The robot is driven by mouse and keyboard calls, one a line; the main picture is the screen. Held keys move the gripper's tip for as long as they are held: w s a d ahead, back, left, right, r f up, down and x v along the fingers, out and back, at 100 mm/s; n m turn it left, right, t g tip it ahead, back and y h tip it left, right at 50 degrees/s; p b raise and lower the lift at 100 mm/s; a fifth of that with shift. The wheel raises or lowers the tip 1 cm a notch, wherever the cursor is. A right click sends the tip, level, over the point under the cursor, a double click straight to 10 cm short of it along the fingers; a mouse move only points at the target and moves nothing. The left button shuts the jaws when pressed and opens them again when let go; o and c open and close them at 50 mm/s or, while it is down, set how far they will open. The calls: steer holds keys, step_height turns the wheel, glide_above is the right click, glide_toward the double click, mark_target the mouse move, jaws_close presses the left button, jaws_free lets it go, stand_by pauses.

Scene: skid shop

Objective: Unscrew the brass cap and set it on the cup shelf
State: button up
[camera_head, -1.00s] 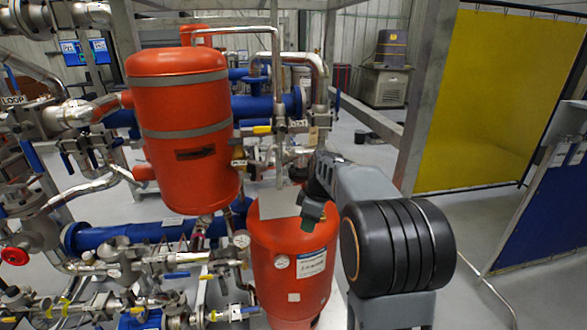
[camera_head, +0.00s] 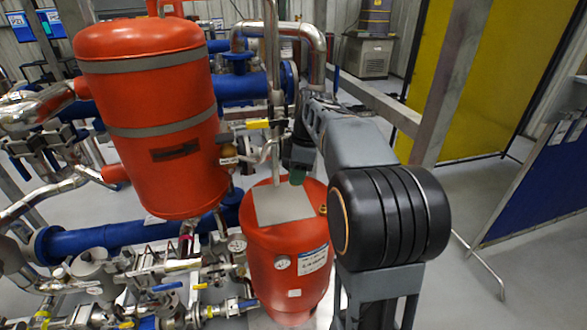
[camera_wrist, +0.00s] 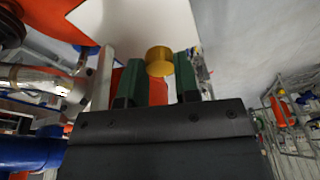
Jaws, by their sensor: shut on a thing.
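My gripper (camera_wrist: 158,75) has two green fingers, and the round brass cap (camera_wrist: 160,57) sits between their tips in the wrist view. In the head view, my gripper (camera_head: 297,176) is over the back right part of the grey plate on the lower red tank, which looks like the cup shelf (camera_head: 280,206). The plate's pale surface (camera_wrist: 125,18) fills the top of the wrist view, close to the cap. I cannot tell whether cap and plate touch. The cap is hidden in the head view. A small brass fitting (camera_head: 323,210) shows on the tank's right shoulder.
The lower red tank (camera_head: 285,262) stands below my arm. A larger red tank (camera_head: 150,115) stands to the left. A vertical steel pipe (camera_head: 272,70) rises close behind the plate. Blue pipes and valves crowd the left. Open floor (camera_head: 450,200) lies to the right.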

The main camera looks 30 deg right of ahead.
steer(key=b, duration=0.4)
glide_above(294, 208)
steer(key=shift+s+d+f, duration=0.1)
steer(key=shift+d+f, duration=0.05)
steer(key=shift+f, duration=1.25)
steer(key=shift+d+f, duration=0.1)
steer(key=shift+f, duration=1.3)
steer(key=shift+f+b, duration=0.2)
steer(key=shift+b, duration=0.1)
steer(key=shift+f+b, duration=0.3)
steer(key=shift+f, duration=0.1)
steer(key=shift+f+b, duration=0.4)
steer(key=shift+f, duration=0.15)
steer(key=shift+f+b, duration=0.3)
steer(key=shift+f, duration=0.1)
steer(key=shift+f, duration=0.15)
steer(key=o, duration=1.2)
